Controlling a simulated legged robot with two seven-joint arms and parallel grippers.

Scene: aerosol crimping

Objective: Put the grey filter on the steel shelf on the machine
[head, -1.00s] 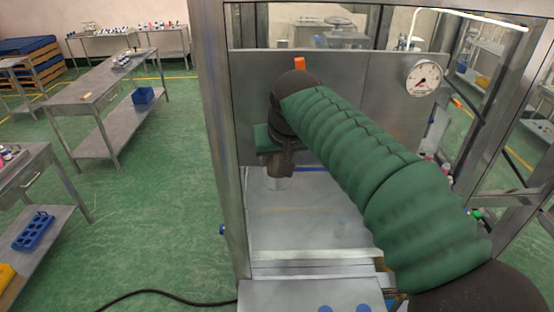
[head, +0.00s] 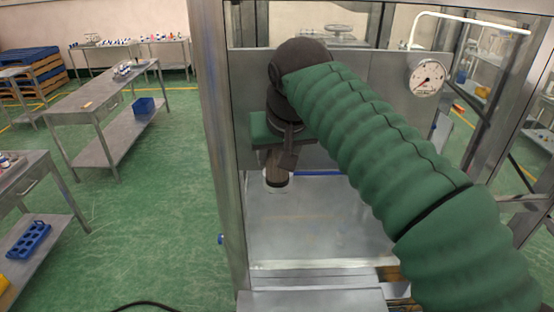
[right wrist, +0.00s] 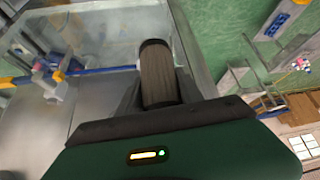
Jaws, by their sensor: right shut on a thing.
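In the head view my right arm crosses the front of the machine in a green sleeve. My right gripper (head: 279,179) points down over the flat steel shelf (head: 312,215) inside the machine frame. My left gripper is not in view.
A steel post (head: 216,150) stands left of the shelf, with a steel back panel (head: 385,85) behind it. A round gauge (head: 427,77) is on the panel at right. The visible shelf surface is clear. Steel tables (head: 85,98) stand farther left.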

